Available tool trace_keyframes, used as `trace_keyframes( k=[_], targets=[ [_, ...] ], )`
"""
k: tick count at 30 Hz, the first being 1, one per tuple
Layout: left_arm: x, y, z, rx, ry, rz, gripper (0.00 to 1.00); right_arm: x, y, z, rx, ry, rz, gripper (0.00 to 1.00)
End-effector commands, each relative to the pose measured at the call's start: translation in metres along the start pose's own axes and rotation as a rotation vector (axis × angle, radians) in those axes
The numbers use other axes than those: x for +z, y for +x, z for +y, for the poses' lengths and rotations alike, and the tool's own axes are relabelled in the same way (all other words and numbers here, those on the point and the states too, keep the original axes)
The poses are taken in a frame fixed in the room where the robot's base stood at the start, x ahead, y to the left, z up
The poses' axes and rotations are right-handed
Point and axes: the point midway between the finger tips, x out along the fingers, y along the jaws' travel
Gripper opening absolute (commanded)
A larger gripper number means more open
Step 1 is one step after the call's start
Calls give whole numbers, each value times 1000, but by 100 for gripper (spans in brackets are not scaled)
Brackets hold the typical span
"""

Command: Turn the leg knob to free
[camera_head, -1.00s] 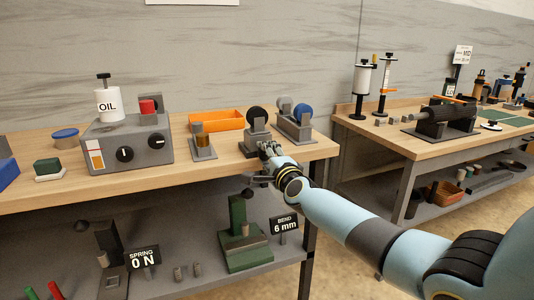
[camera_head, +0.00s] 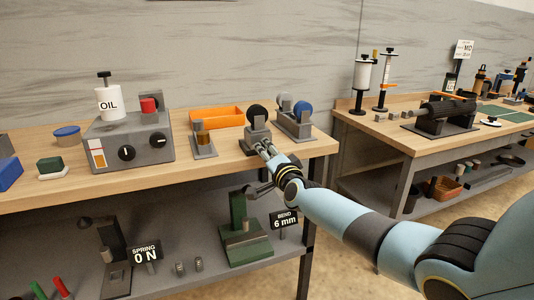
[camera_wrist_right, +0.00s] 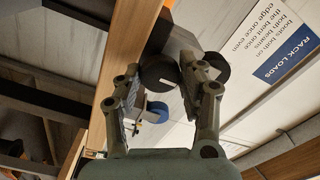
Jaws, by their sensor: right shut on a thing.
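A grey fixture (camera_head: 254,137) with a black wheel (camera_head: 257,114) on top stands near the front right of the bench. My right gripper (camera_head: 264,149) reaches its front face from below right. In the right wrist view, a dark round knob (camera_wrist_right: 158,72) with a pale mark sits between the fingertips of my right gripper (camera_wrist_right: 165,78). The fingers are closed on this knob. In the head view the knob is hidden behind the gripper. No label reading "leg" or "free" is legible. My left gripper is not in view.
A fixture with a blue wheel (camera_head: 303,112) stands close on the right. A brass-coloured cylinder on a grey base (camera_head: 202,140) and an orange tray (camera_head: 216,118) lie to the left.

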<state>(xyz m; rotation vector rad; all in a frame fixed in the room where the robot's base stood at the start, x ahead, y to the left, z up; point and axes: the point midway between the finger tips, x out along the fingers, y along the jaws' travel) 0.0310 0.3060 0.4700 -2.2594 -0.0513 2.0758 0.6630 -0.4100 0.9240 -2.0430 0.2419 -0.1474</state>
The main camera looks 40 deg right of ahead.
Motion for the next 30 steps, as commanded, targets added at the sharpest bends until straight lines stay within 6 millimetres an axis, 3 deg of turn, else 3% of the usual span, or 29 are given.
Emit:
trace_keyframes(
  k=[11,12,16,25,30],
  targets=[
    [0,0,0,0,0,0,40,2,-1,2,5,-5,-4,7],
    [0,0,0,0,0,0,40,2,-1,2,4,-5,-4,45],
    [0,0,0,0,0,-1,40,1,-1,2,3,-4,-3,62],
    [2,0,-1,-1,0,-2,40,1,-1,1,1,-3,-1,63],
    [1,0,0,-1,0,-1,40,1,-16,2,2,-2,-1,63]
  ],
)
